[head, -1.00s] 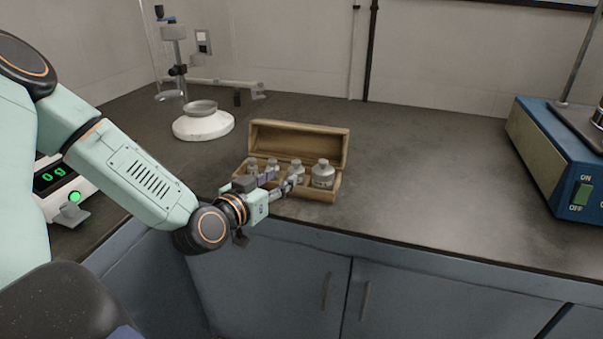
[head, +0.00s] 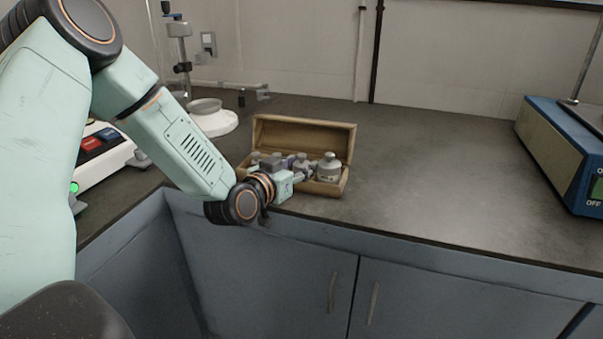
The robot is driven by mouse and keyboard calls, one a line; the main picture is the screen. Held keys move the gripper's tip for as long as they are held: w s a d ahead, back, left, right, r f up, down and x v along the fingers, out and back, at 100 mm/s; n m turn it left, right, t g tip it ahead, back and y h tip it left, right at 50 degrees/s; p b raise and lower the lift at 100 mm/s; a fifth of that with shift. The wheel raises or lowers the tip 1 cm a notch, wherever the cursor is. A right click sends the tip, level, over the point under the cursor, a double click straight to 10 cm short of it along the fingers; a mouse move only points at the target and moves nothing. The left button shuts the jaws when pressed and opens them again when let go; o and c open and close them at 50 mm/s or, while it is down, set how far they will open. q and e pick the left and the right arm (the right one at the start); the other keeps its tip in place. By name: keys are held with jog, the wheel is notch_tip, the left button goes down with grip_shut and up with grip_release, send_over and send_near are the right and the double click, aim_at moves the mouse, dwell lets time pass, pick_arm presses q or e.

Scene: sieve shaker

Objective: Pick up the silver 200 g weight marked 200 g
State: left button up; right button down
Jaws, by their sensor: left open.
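An open wooden box (head: 327,189) stands near the front edge of the worktop in the head view, its lid tilted up at the back. Several silver knobbed weights stand in it in a row. The largest weight (head: 329,166) is at the right end, and a smaller weight (head: 302,161) stands to its left. The markings are too small to read, so I cannot tell which is the 200 g one. My left gripper (head: 309,173) is open at the front of the box, close to these two weights. It partly hides the row. My right gripper is not in view.
A balance (head: 110,150) stands at the left. A white round base with a dish (head: 208,117) is behind it. A blue device (head: 560,160) stands at the far right. The worktop right of the box is clear. Cabinet doors (head: 270,270) lie below the edge.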

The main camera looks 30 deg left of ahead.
pick_arm(q)
jog(key=shift+c, duration=0.4)
grip_shut()
jog(key=shift+r, duration=0.15)
